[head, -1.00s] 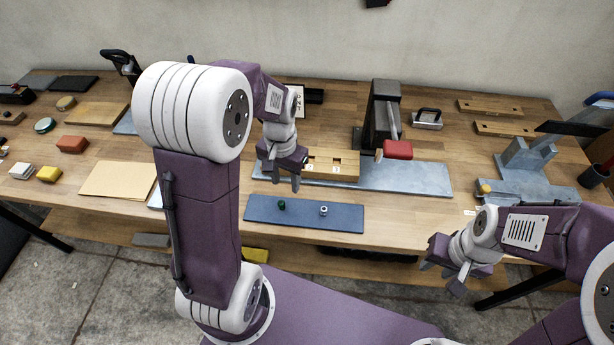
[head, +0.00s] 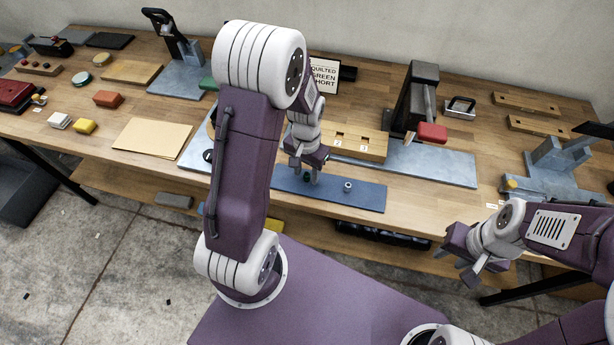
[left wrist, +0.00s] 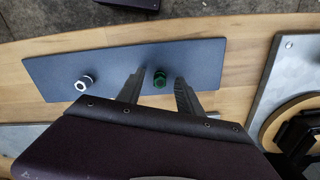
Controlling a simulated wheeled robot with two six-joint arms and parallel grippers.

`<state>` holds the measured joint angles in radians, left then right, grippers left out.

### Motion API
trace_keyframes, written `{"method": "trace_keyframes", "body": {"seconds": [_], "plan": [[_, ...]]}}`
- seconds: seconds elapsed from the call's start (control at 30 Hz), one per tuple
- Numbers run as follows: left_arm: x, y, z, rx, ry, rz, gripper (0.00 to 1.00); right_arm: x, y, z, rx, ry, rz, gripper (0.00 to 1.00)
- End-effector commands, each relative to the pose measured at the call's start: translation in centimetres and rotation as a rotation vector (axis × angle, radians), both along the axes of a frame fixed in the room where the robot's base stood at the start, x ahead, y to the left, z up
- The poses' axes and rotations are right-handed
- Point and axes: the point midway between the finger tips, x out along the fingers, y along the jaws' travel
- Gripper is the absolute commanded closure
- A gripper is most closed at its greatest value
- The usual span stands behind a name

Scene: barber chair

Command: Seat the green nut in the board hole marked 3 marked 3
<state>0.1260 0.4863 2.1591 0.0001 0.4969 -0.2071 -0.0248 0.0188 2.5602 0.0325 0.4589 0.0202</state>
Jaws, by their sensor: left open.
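The green nut (head: 306,177) stands on the blue mat (head: 365,198), and in the left wrist view the green nut (left wrist: 159,79) shows between my finger tips. My left gripper (head: 305,174) is open, with its fingers on either side of the nut. I cannot tell whether they touch it. The wooden board (head: 374,145) lies behind the mat. Two square holes with small labels, seeming to read 2 and 3, show on it; its left part is hidden behind my left arm. My right gripper (head: 463,266) is open and empty beyond the table's front edge.
A silver nut (head: 347,187) stands on the mat, right of the green one. A black press with a red block (head: 432,133) rises behind the grey plate (head: 440,164). A sign (head: 323,75) stands behind my left arm. The table front right of the mat is clear.

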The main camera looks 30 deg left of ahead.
Motion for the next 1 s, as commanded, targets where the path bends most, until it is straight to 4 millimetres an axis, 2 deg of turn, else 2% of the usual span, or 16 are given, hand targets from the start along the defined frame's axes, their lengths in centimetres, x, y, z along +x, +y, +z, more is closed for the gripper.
{"method": "trace_keyframes", "body": {"seconds": [0.2,0.27,0.37,0.77,0.87,1.0], "plan": [[0.0,0.0,-0.2,0.0,-0.001,0.0,0.57,0.0,0.0,0.0,0.0,0.0,0.0,0.64],[0.0,0.0,-0.2,0.0,-0.001,0.0,0.71,0.0,0.0,0.0,0.0,0.0,0.0,0.64],[0.0,0.0,-0.2,0.0,-0.001,0.0,0.99,0.0,0.0,0.0,0.0,0.0,0.0,0.64],[0.1,0.0,0.3,0.001,-0.003,0.0,1.0,0.0,0.0,0.1,0.0,0.0,0.0,0.64],[0.1,0.0,1.4,0.001,-0.005,0.0,1.0,0.0,0.0,0.2,0.0,0.0,0.0,0.64],[0.2,0.0,4.1,0.001,-0.007,0.0,1.0,0.0,0.0,0.4,0.0,0.0,0.0,0.64]]}}
